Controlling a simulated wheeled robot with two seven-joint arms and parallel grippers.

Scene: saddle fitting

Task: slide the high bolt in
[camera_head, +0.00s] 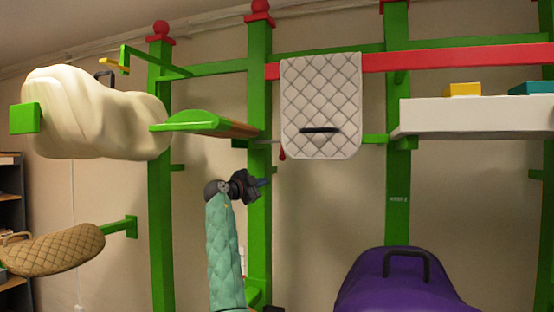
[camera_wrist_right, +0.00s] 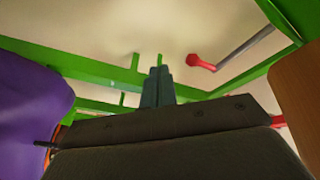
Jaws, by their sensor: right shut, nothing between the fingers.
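The high bolt is a thin grey rod with a red knob (camera_head: 282,154), on the green post just left of the quilted pad. In the right wrist view its red knob (camera_wrist_right: 201,62) and grey rod show above and right of my fingertips, apart from them. I cannot tell how far the rod is slid in. My right gripper (camera_head: 264,182) is in front of the middle green post, a little below and left of the knob. Its fingers (camera_wrist_right: 158,87) are together and empty. My left gripper is not in view.
A quilted pad (camera_head: 320,85) hangs over the red rail (camera_head: 460,57) beside the bolt. A green-edged shelf (camera_head: 205,122) sticks out to the left above my gripper. A white shelf (camera_head: 470,115) is at the right. A purple saddle (camera_head: 400,285) is low at the right.

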